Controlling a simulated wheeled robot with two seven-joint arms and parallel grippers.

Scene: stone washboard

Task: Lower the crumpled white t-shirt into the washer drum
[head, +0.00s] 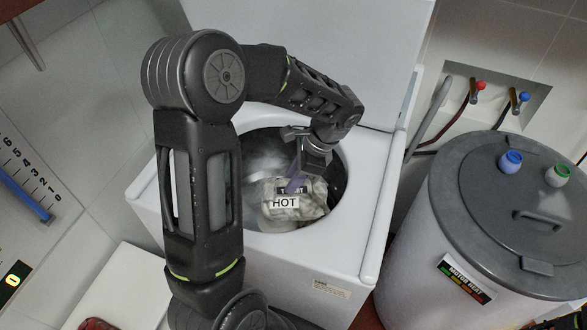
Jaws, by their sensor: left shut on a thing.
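The white top-loading washer (358,238) stands in the middle of the head view with its lid raised behind. Its round drum opening (252,142) is open and shows a grey metal inside. The crumpled white t-shirt (290,211) is inside the opening, with one label partly covered and another reading HOT. My left gripper (295,186) reaches down into the opening from above and is shut on the t-shirt at its top. The fingertips are partly hidden. I cannot tell whether the shirt touches the drum floor.
A large grey-lidded cylinder (505,200) with blue and green knobs stands close on the right. Red and blue taps with hoses (478,90) are on the wall behind. A white surface (125,290) with a dark red item is at lower left. A ruler-like scale (25,165) is at far left.

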